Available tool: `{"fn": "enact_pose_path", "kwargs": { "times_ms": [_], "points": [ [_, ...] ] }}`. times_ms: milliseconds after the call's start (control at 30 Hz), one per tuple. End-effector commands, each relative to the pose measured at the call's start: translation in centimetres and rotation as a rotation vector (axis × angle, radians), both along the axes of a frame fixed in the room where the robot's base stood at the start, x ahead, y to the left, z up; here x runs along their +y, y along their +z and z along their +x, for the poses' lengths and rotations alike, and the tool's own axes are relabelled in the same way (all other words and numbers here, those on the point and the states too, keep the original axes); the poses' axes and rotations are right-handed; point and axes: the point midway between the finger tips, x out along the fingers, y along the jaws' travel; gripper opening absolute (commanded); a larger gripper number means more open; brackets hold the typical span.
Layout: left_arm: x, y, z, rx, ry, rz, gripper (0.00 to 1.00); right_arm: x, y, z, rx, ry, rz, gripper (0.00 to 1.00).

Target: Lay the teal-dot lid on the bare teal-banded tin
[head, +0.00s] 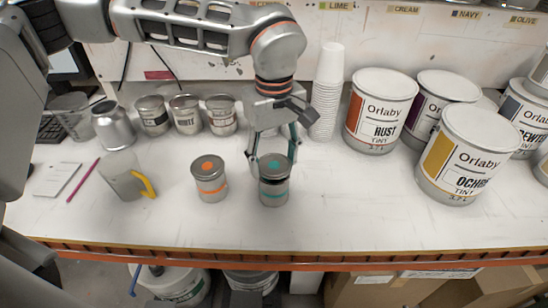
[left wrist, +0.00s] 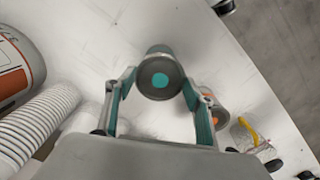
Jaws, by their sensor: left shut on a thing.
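The teal-dot lid (head: 273,161) is a round grey disc with a teal spot on top. It sits over the mouth of the teal-banded tin (head: 274,194), right of the bench's middle-left. A dark band shows just under the lid; I cannot tell whether the lid rests on the rim or hangs slightly above it. My left gripper (head: 275,164) points down with a finger on each side of the lid, shut on it. In the left wrist view the lid (left wrist: 160,81) is between the teal finger pads, nearly hiding the tin. My right gripper is not in view.
An orange-dot tin (head: 209,182) stands just left. A cup with a yellow handle (head: 127,178) is further left. Behind stand small tins (head: 186,114) and a stack of white cups (head: 328,90). Large paint cans (head: 379,112) fill the right. The bench front is clear.

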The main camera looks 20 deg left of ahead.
Motion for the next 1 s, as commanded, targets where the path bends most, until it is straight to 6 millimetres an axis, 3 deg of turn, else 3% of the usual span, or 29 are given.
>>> {"fn": "enact_pose_path", "kwargs": {
  "times_ms": [733,833,1000],
  "points": [
    [0.0,-1.4,0.0,0.000,0.000,0.000,0.45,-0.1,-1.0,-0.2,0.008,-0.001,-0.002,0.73],
    [0.0,-1.4,0.0,0.000,0.000,0.000,0.73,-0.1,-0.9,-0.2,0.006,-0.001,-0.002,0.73],
    [0.0,-1.3,0.0,0.000,0.000,0.000,0.73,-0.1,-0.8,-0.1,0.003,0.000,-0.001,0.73]
  ]
}}
